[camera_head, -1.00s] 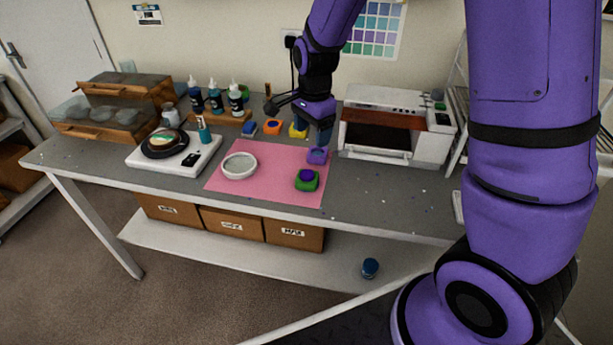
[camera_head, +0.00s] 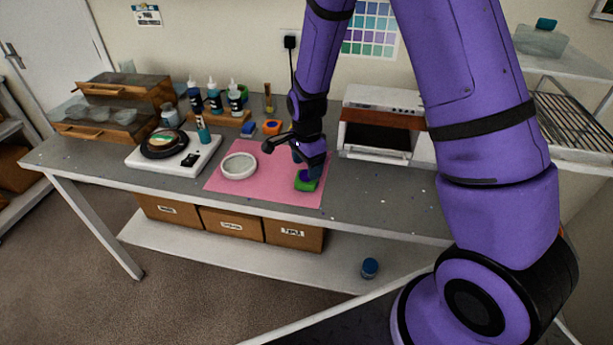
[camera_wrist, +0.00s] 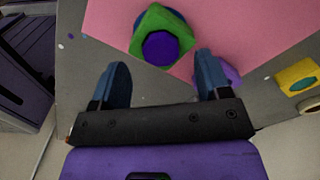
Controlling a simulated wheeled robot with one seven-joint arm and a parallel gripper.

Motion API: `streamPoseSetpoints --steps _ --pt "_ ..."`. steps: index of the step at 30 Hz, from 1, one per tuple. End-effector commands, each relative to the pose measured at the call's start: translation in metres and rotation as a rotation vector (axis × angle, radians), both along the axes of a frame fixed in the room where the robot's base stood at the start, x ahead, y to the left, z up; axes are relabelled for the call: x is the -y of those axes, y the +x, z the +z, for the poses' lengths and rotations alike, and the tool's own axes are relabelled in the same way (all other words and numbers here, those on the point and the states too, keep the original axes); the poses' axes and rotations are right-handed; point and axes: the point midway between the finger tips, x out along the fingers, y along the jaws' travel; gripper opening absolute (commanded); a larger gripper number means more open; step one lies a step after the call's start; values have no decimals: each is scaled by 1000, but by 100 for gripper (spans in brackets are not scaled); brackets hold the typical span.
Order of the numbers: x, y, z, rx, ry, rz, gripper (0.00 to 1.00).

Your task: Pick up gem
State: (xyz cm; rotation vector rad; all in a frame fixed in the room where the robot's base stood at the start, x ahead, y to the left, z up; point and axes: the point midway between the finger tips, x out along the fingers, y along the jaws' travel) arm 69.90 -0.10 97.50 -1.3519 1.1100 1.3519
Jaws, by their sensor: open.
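A dark purple, many-sided gem (camera_wrist: 160,48) sits in or on a green mold (camera_wrist: 150,20) on the pink mat (camera_wrist: 225,28). In the head view, the green mold (camera_head: 304,187) is at the right part of the mat, mostly under my gripper (camera_head: 309,172). In the wrist view, my gripper (camera_wrist: 161,78) is open with nothing between its blue fingers. The gem lies just ahead of the fingertips, between their lines. I cannot tell the height between fingers and gem. A lighter purple block (camera_wrist: 231,76) is partly hidden behind the right finger.
A white bowl (camera_head: 239,166) stands on the mat. A yellow block (camera_wrist: 297,77) is at the right of the wrist view. Orange (camera_head: 271,127) and blue (camera_head: 248,129) blocks are behind the mat. A white oven-like machine (camera_head: 380,125) is at the right. A scale (camera_head: 190,160) is at the left.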

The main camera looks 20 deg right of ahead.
Motion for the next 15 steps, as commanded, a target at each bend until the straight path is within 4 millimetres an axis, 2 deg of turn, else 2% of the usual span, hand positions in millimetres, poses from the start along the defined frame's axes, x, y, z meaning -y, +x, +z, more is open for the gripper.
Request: streamPoseSetpoints --steps 3,6,15 --pt "-1 1 -17 -3 -1 2 70" --pt "-1 1 -26 -2 0 2 70" --pt "-1 0 -33 -3 -1 2 70"
